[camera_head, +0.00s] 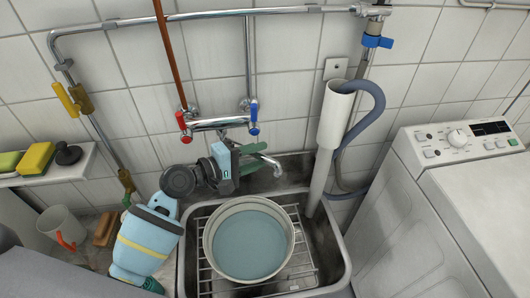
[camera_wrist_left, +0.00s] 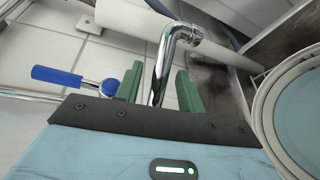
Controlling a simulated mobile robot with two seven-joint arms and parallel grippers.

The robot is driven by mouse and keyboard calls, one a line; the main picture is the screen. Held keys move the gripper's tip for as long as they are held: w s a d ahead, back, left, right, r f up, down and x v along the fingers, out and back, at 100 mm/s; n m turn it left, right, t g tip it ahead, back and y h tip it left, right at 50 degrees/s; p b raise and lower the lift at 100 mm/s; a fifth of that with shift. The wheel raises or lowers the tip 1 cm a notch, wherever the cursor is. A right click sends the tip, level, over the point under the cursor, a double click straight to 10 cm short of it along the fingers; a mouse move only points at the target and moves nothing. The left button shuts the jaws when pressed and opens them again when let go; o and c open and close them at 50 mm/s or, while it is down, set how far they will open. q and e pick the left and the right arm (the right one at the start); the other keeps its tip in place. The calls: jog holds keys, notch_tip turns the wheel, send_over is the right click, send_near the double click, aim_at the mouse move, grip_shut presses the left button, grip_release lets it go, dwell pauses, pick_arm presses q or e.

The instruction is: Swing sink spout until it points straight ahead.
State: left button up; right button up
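The chrome wall tap (camera_head: 222,122) has a red handle (camera_head: 184,127) on the left and a blue handle (camera_head: 254,118) on the right. Its spout (camera_head: 268,158) is swung to the right in the head view, its bent tip over the back right of the sink. My left gripper (camera_head: 253,160) is at the spout, partly covering its inner length. In the left wrist view the spout (camera_wrist_left: 163,65) runs between the two green fingers (camera_wrist_left: 159,88), with a visible gap on each side. The left gripper is open. My right gripper is not in view.
A round basin (camera_head: 212,262) with bluish water stands on a rack in the dark sink (camera_head: 342,265). A white drain pipe (camera_head: 329,130) and grey hose (camera_head: 374,105) rise right of the spout. A washing machine (camera_head: 400,185) stands right; sponges (camera_head: 36,158) lie on the left shelf.

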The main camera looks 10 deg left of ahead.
pick_arm(q)
jog(key=shift+x, duration=1.4)
jog(key=shift+c, duration=0.3)
grip_shut()
